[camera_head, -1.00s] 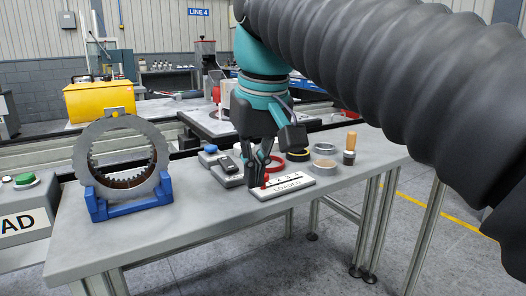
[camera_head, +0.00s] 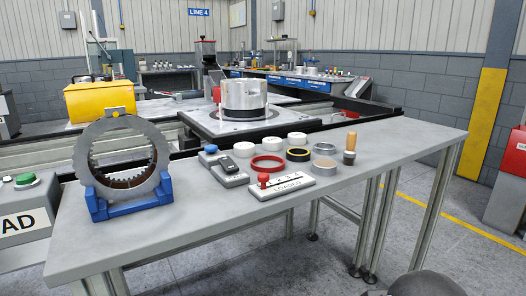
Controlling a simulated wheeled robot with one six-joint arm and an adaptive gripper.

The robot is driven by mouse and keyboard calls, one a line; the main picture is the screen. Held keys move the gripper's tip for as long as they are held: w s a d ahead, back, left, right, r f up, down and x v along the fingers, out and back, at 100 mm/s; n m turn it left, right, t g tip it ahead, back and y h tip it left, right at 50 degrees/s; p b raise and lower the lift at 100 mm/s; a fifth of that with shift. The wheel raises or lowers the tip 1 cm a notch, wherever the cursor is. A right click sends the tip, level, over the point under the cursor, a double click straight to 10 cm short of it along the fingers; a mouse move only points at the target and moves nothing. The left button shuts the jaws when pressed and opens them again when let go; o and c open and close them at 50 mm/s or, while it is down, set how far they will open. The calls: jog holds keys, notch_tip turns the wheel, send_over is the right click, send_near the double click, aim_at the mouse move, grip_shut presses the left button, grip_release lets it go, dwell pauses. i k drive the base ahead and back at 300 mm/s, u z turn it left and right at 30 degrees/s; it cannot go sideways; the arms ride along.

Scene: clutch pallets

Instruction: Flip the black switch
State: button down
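The black switch (camera_head: 228,165) sits on top of a small grey box (camera_head: 236,180) on the grey workbench. It looks like a dark rocker or lever; which way it is set is too small to tell. To its right is a white-topped box with a red-knobbed lever (camera_head: 264,179) and a label that seems to read LOADED. A blue button (camera_head: 210,149) on another grey box is behind and to the left of the switch.
A toothed metal ring (camera_head: 161,170) stands in a blue cradle (camera_head: 130,207) at the left. Behind the switches lie a red ring (camera_head: 267,169), a yellow-and-black ring (camera_head: 298,155), pale rings and a wooden-handled tool (camera_head: 350,144). The bench front is clear.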

aim_at(229, 166)
jog(key=u, duration=1.05)
jog(key=k, duration=0.85)
jog(key=z, duration=1.1)
jog(key=i, duration=0.5)
jog(key=u, duration=0.05)
